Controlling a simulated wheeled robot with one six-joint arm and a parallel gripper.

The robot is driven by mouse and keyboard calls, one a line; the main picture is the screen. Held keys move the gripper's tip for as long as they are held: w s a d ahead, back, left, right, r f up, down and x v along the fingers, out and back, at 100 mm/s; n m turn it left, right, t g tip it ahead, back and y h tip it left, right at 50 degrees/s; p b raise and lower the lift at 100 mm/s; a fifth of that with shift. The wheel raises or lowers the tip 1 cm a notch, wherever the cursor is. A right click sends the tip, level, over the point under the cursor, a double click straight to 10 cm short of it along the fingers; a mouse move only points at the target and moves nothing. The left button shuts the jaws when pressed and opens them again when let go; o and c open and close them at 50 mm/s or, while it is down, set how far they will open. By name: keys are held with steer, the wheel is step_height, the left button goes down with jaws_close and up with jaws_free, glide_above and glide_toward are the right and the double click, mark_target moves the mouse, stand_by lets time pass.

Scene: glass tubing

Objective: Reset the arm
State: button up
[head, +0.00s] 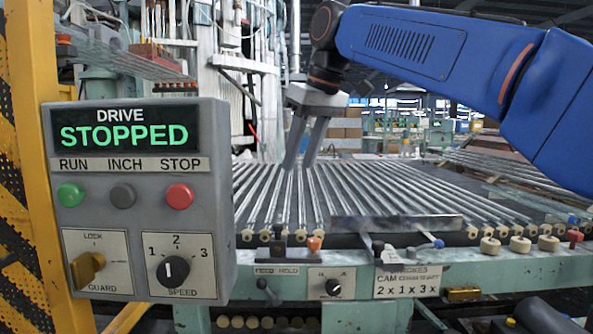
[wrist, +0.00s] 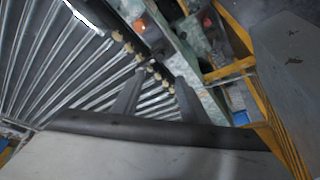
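My gripper (head: 306,150) hangs from the end of my blue arm in the head view, above the rows of glass tubes (head: 352,190). Its two grey fingers point down and stand apart with a gap between them, and nothing shows between them. In the wrist view the fingers (wrist: 155,98) also stand apart, with tubes (wrist: 60,60) and their pale end stops behind them. The gripper appears clear of the tubes, though its exact height is hard to tell.
A control box (head: 138,200) on the left reads DRIVE STOPPED. A yellow post (head: 35,130) stands beside it. A green machine rail (head: 470,268) with knobs and a small lever (head: 432,244) runs along the front. A flat metal bar (head: 400,222) lies across the tubes' near ends.

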steer(key=shift+r, duration=0.2)
steer(key=shift+s+d, duration=0.1)
steer(key=s+d+f+m+t+h, duration=0.1)
steer(key=s+d+f+m, duration=0.1)
steer(key=s+d+f, duration=0.5)
steer(key=s+d+f+m+h, duration=0.1)
steer(key=s+d+f+m, duration=0.25)
steer(key=d+f, duration=0.65)
steer(key=s+d+f+m, duration=0.1)
steer(key=s+d+f, duration=0.2)
steer(key=s+f, duration=0.2)
steer(key=s+d+f+m, duration=0.1)
steer(key=s+f, duration=0.4)
steer(key=f, duration=0.6)
steer(key=s+d+f+m+h, duration=0.1)
steer(key=s+d+f, duration=0.3)
steer(key=f, duration=0.4)
steer(key=shift+s+d, duration=0.35)
steer(key=shift+s, duration=0.1)
